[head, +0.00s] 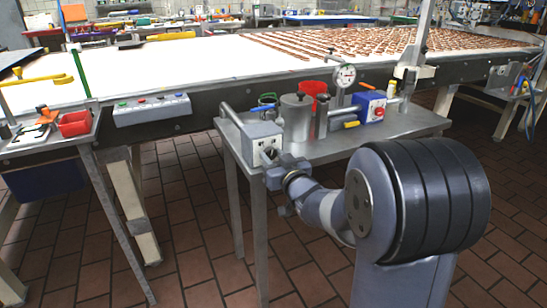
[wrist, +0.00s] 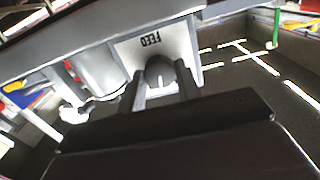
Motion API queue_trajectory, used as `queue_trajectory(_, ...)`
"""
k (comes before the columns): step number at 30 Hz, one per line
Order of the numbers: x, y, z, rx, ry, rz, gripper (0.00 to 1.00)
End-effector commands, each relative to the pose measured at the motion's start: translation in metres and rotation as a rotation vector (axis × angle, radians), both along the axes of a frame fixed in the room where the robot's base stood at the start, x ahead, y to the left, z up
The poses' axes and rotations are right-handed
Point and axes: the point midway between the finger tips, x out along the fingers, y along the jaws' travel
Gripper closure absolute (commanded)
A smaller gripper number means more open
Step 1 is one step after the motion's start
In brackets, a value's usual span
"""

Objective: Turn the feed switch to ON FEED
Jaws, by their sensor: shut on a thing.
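The feed switch box (head: 258,135), a light grey box, stands at the near left corner of a small metal side table. In the wrist view its face shows the word FEED upside down on a pale plate (wrist: 190,45). A round grey switch knob (wrist: 159,73) sticks out of that face. My gripper (head: 271,160) is at the box's front face. In the wrist view the two fingers of my gripper (wrist: 160,86) stand either side of the knob, shut on it. The ON mark and the knob's pointer cannot be made out.
The side table (head: 400,123) also carries grey metal cylinders (head: 297,118), a red cup (head: 313,88), a dial gauge (head: 344,76) and a blue box with a red knob (head: 369,106). A long white conveyor (head: 190,62) runs behind. A grey button panel (head: 152,110) hangs on its left side.

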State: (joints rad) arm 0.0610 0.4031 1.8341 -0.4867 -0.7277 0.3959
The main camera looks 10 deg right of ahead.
Motion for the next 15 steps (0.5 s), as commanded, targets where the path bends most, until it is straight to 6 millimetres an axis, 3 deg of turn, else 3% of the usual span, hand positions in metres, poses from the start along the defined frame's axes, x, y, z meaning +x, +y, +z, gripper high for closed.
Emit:
queue_trajectory(9, 0.0, 0.0, 0.0011, 0.297, 0.079, 0.0, 0.91)
queue_trajectory(15, 0.0, -0.0002, -0.0002, 0.392, 0.104, 0.0, 0.91)
